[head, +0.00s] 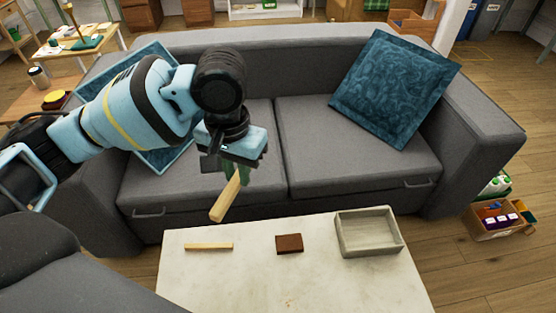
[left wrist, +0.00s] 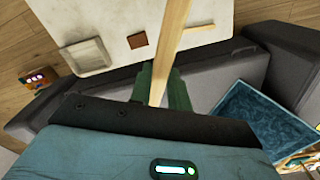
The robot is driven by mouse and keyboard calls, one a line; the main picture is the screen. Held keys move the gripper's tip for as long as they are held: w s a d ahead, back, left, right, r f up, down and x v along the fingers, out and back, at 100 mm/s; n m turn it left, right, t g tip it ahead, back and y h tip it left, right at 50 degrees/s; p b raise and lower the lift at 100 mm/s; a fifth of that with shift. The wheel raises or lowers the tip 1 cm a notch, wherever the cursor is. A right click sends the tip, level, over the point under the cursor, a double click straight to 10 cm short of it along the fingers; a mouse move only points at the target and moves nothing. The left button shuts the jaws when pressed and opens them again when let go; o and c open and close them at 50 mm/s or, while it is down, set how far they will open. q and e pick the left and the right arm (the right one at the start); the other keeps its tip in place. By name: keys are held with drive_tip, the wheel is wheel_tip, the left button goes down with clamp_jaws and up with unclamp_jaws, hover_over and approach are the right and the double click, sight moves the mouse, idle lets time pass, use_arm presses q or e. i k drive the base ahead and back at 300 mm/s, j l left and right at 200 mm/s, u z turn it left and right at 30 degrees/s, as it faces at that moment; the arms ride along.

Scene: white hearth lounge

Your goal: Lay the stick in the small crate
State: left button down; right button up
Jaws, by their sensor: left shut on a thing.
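A pale wooden stick (head: 224,202) is held by my left gripper (head: 236,174) above the near edge of the sofa seat, at the back of the table. It slants down and toward the table. In the left wrist view the stick (left wrist: 172,42) runs between the green fingers of the left gripper (left wrist: 162,88), which are shut on it. The small crate (head: 371,250), a shallow grey box, stands at the table's right back corner and looks empty; it also shows in the left wrist view (left wrist: 84,56). The right gripper is not in view.
The white table (head: 240,275) also bears a second pale stick (head: 208,246) at the left and a brown block (head: 289,243) between that stick and the crate. The grey sofa (head: 340,160) stands behind, with blue cushions (head: 392,85). The table's front is clear.

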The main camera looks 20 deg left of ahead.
sight(370, 242)
drive_tip(key=k+l, duration=0.2)
drive_tip(key=l, duration=0.55)
drive_tip(key=k+l, duration=0.1)
drive_tip(key=l, duration=0.3)
drive_tip(key=i+l, duration=0.1)
drive_tip(key=l, duration=0.3)
drive_tip(key=i+l, duration=0.15)
drive_tip(key=l, duration=0.2)
drive_tip(key=i+l, duration=0.2)
drive_tip(key=i, duration=0.25)
drive_tip(key=i+l, duration=0.25)
drive_tip(key=i, duration=0.25)
